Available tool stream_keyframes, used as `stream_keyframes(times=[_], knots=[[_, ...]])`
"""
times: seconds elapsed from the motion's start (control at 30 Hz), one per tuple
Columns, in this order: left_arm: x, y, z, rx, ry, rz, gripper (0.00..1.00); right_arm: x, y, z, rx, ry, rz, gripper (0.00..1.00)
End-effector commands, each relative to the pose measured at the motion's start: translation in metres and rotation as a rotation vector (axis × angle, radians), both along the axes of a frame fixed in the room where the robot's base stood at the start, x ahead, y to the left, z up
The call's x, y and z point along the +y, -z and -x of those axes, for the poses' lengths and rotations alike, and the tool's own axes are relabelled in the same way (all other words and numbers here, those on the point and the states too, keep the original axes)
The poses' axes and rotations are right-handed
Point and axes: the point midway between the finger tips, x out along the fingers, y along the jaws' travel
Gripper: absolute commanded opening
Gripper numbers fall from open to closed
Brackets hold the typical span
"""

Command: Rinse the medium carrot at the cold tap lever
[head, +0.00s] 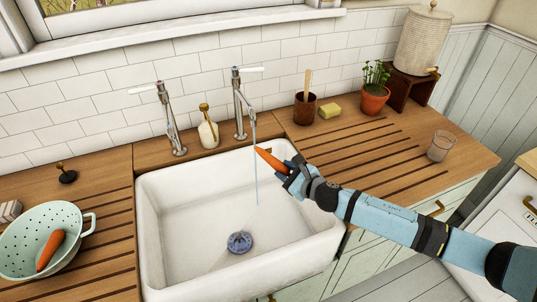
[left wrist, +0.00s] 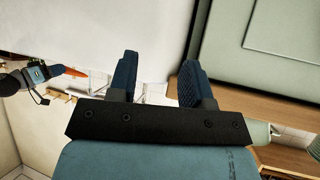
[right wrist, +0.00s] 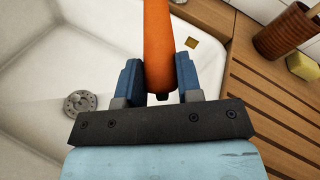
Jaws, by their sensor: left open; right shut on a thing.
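My right gripper (head: 292,179) is shut on an orange carrot (head: 269,159) above the right part of the white sink (head: 155,240). In the right wrist view the carrot (right wrist: 158,45) sits between the two blue fingers and points away from the wrist. The right tap (head: 239,105) has a white lever, and a thin blue stream (head: 256,170) falls from its spout. The stream passes at the carrot's tip; exact contact is hard to tell. The left tap (head: 170,120) shows no stream. My left gripper (left wrist: 157,80) is open and empty in the left wrist view.
A pale green colander (head: 87,262) with another carrot (head: 50,250) stands on the left drainboard. A soap bottle (head: 208,128) stands between the taps. A brown pot (head: 305,108), yellow sponge (head: 329,111), potted plant (head: 374,98) and glass (head: 440,146) stand on the right.

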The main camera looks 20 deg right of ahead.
Motion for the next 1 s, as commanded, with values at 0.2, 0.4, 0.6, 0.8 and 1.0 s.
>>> stream_keyframes(times=[0.2,0.4,0.6,0.8,1.0], knots=[[0.0,-0.002,0.0,-0.001,0.0,0.0,0.45,-0.003,0.0,0.018,0.001,-0.001,0.001,0.0],[0.0,-0.003,0.0,-0.002,0.0,0.001,0.45,-0.005,0.0,0.034,0.0,0.0,0.001,0.0],[0.0,-0.004,0.0,-0.002,0.0,0.001,0.45,-0.006,0.0,0.043,0.0,0.0,0.001,0.0],[0.0,-0.004,0.0,-0.002,0.0,0.001,0.45,-0.006,0.0,0.043,-0.001,0.001,0.001,0.0],[0.0,-0.004,0.0,-0.002,0.0,0.001,0.45,-0.006,0.0,0.043,0.0,0.0,0.001,0.0]])
